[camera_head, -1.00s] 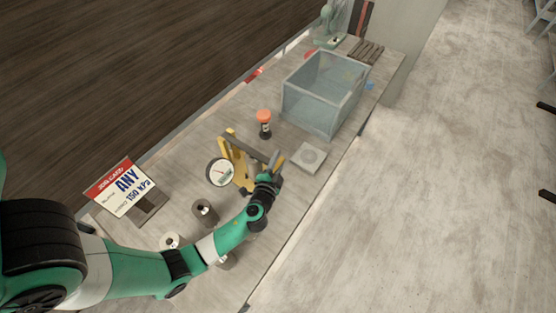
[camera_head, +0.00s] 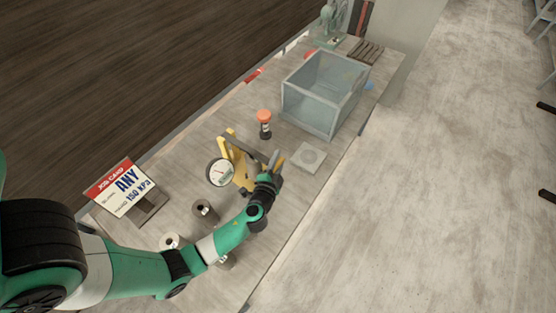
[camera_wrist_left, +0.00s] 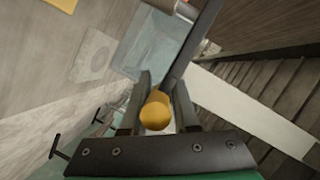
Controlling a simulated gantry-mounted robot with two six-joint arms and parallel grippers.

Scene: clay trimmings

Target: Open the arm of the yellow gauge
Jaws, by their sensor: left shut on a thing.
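The yellow gauge (camera_head: 229,151) stands on the table with a round white dial (camera_head: 220,173) on its left side. A dark arm (camera_head: 247,149) runs from its upper part down to the right, towards my left gripper. My left gripper (camera_head: 274,161) is at the arm's right end. In the left wrist view, the gripper's fingers (camera_wrist_left: 157,104) are shut on a round yellow knob (camera_wrist_left: 155,113), with the dark arm (camera_wrist_left: 190,50) stretching away up to the right. My right gripper is not in view.
A grey square plate (camera_head: 320,157) lies right of the gripper. An orange-topped tool (camera_head: 264,121) and a translucent crate (camera_head: 310,112) stand beyond. A job card (camera_head: 125,188) and dark cylinder (camera_head: 204,211) are on the near left. The table's right edge is close.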

